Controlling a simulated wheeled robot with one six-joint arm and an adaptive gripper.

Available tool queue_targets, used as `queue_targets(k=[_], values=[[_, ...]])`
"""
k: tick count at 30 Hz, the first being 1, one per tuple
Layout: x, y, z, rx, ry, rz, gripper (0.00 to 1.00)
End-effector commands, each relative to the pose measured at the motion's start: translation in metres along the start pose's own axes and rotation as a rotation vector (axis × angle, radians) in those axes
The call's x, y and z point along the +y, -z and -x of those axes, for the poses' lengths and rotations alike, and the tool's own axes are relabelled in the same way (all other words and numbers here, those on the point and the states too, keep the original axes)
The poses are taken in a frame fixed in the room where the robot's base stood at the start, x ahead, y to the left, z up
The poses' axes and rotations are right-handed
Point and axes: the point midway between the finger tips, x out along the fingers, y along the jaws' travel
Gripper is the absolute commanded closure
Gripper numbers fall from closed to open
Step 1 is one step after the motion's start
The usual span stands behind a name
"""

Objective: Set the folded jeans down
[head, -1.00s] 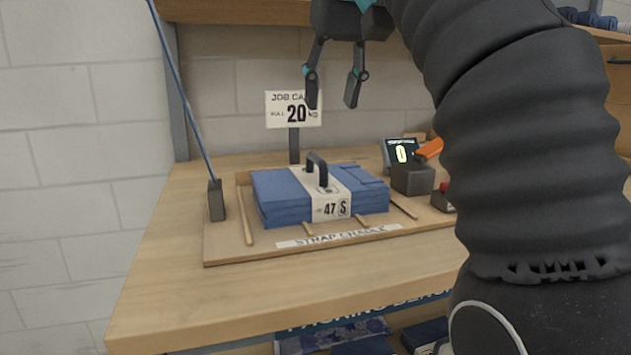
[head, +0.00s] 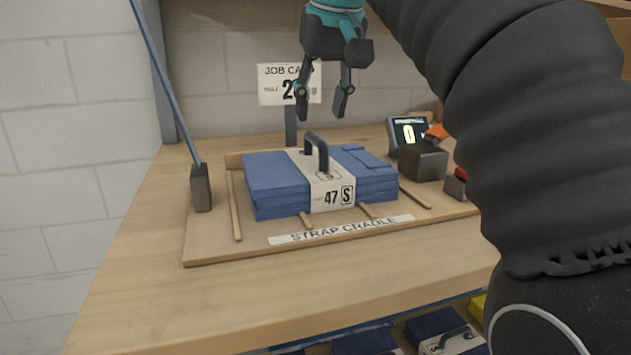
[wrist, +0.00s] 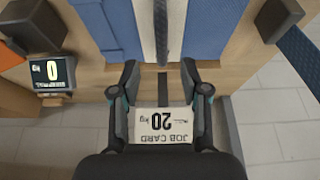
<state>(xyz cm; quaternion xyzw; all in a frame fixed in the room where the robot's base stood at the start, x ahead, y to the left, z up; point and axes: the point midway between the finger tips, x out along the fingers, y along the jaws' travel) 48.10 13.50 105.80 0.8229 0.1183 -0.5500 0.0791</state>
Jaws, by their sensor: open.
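The folded jeans (head: 276,181) are a blue stack with a pale paper band (head: 331,190) marked 47 S and a dark handle (head: 317,148) on top. They lie flat on the wooden strap cradle (head: 219,247) on the bench. My gripper (head: 321,113) is open and empty above and behind the stack, apart from the handle. In the wrist view the jeans (wrist: 212,28) show at the top, beyond the open fingers (wrist: 161,75). The handle shows as a dark strip between them.
A job card sign (head: 272,84) stands behind the cradle, close to my gripper. A lit display (head: 408,131), a dark block (head: 423,161) and a red-topped block (head: 456,185) stand at the right. A dark post (head: 201,187) with a blue strap stands left. The front bench strip is clear.

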Motion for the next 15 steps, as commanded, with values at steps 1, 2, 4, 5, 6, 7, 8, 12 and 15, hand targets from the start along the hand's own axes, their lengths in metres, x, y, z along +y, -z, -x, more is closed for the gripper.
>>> queue_targets(k=[1,2,4,5,6,7,8,12,15], values=[[0.0,-0.001,-0.007,-0.001,0.0,0.0,0.55],[0.0,-0.001,-0.009,-0.001,0.0,0.0,0.55],[0.0,-0.001,-0.012,0.0,0.0,0.0,0.55],[0.0,-0.001,-0.013,0.001,0.0,0.0,0.55],[0.0,-0.001,-0.015,0.001,0.0,0.0,0.55],[0.0,-0.001,-0.017,0.0,0.0,0.0,0.55],[0.0,-0.001,-0.02,0.0,0.0,0.0,0.55],[-0.002,-0.003,-0.04,-0.002,0.0,0.0,0.55],[-0.002,-0.003,-0.053,-0.001,0.0,0.0,0.55]])
